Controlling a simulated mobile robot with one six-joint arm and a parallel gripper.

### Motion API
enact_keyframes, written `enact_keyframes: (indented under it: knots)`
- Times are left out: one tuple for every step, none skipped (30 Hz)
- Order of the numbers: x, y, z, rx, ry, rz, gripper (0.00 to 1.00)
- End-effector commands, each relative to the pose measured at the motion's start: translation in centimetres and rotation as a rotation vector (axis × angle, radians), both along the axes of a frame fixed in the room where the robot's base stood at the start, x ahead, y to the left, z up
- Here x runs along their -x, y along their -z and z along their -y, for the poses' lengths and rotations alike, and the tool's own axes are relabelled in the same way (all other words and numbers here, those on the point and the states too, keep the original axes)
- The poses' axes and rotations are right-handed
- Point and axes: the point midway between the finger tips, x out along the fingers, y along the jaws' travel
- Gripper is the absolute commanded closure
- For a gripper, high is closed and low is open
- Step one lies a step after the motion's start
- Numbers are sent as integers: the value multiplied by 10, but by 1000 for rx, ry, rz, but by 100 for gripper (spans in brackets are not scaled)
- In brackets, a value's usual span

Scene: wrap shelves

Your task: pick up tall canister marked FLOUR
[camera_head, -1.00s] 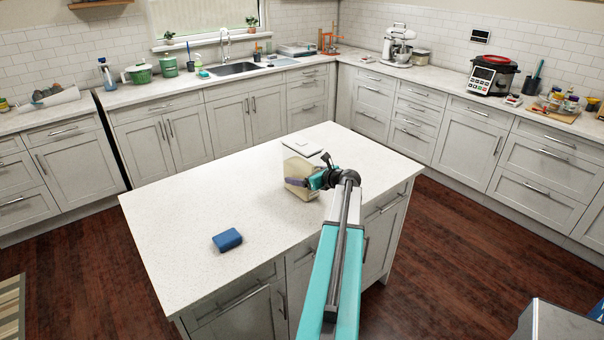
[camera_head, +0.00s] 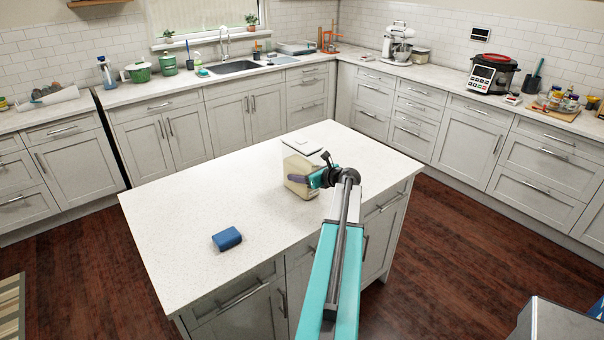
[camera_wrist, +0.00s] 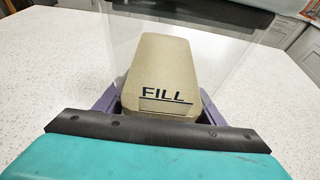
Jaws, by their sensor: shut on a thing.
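The tall canister (camera_head: 299,164) is a clear box with pale beige contents and a dark-edged lid, upright at the far right part of the island. My gripper (camera_head: 299,181) reaches it from the right, with a purple finger across its side. In the wrist view, the purple fingers lie along both sides of the canister (camera_wrist: 163,60), and my gripper (camera_wrist: 160,108) is shut on it. The lettering I can read there is "FILL"; no FLOUR marking shows. Whether its base touches the worktop is unclear.
The white island top (camera_head: 190,225) is mostly clear. A blue sponge-like block (camera_head: 227,238) lies towards its front. Counters along the walls hold a red-rimmed cooker (camera_head: 493,73), a stand mixer (camera_head: 398,43) and green pots (camera_head: 139,72), all well away from my gripper.

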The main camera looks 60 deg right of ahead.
Motion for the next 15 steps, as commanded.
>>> enact_keyframes:
  knots:
    - [0, -2, 0, 0, 1, 3, 93]
    - [0, -2, 0, 0, 1, 3, 93]
    - [0, -2, 0, 0, 1, 3, 93]
    - [0, -3, 0, 0, 1, 3, 93]
    - [0, -3, 0, 0, 1, 3, 93]
    - [0, -4, 0, 0, 1, 3, 93]
    - [0, -5, 0, 0, 1, 3, 93]
    - [0, -6, 0, 1, 1, 4, 93]
    - [0, -8, 0, 1, 1, 4, 93]
    - [0, -9, 0, 1, 1, 4, 93]
    - [0, -11, 0, 1, 0, 5, 93]
    - [0, -13, 0, 1, 0, 5, 93]
    - [0, -15, 0, 2, 0, 5, 93]
    - [0, -16, 0, 1, 0, 5, 93]
    - [0, -19, 0, 1, 0, 5, 93]
